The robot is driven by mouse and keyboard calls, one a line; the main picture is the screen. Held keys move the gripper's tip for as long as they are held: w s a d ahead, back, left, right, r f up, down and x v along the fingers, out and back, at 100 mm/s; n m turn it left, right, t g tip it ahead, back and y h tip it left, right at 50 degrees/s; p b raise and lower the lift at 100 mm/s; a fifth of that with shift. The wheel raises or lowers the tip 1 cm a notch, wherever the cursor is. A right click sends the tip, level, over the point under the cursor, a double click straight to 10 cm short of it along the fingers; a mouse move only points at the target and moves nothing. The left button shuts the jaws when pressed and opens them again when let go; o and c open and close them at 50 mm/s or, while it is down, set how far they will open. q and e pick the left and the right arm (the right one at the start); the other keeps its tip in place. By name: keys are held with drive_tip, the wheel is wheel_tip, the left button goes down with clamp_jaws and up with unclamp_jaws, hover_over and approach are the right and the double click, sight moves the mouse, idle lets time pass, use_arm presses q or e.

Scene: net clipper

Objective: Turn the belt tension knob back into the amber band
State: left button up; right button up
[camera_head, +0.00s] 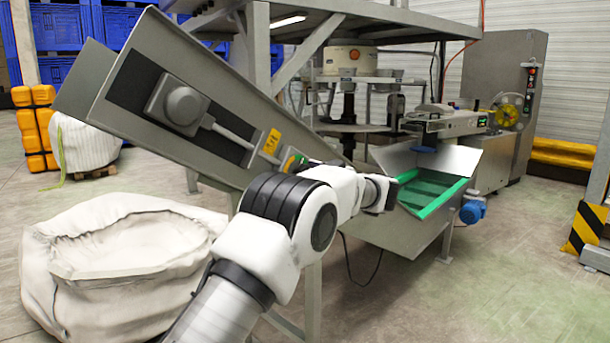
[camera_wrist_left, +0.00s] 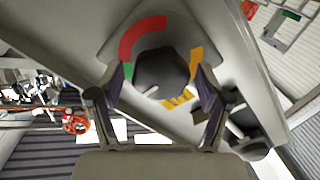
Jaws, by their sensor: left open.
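The dark belt tension knob (camera_wrist_left: 160,72) sits on a grey panel in the left wrist view. A red arc (camera_wrist_left: 142,34) lies above and left of it, amber patches (camera_wrist_left: 196,68) to its right and below, and a green patch (camera_wrist_left: 129,76) at its left. A pale mark shows on the knob's lower-left edge; I cannot tell exactly what it points at. My left gripper (camera_wrist_left: 160,78) is open, with one finger on each side of the knob; contact is unclear. In the head view a coloured dial (camera_head: 292,163) shows, partly hidden by my arm. My right gripper is not in view.
A grey inclined housing (camera_head: 140,75) carries a motor-like box (camera_head: 180,104). A hopper with a green rim (camera_head: 440,200) stands to the right. A white bulk bag (camera_head: 120,265) fills the lower left. Floor (camera_head: 500,295) at the lower right is clear.

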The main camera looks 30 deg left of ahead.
use_arm(q)
drive_tip(key=c, duration=1.2)
drive_tip(key=shift+o, duration=0.2)
drive_tip(key=shift+n, duration=0.3)
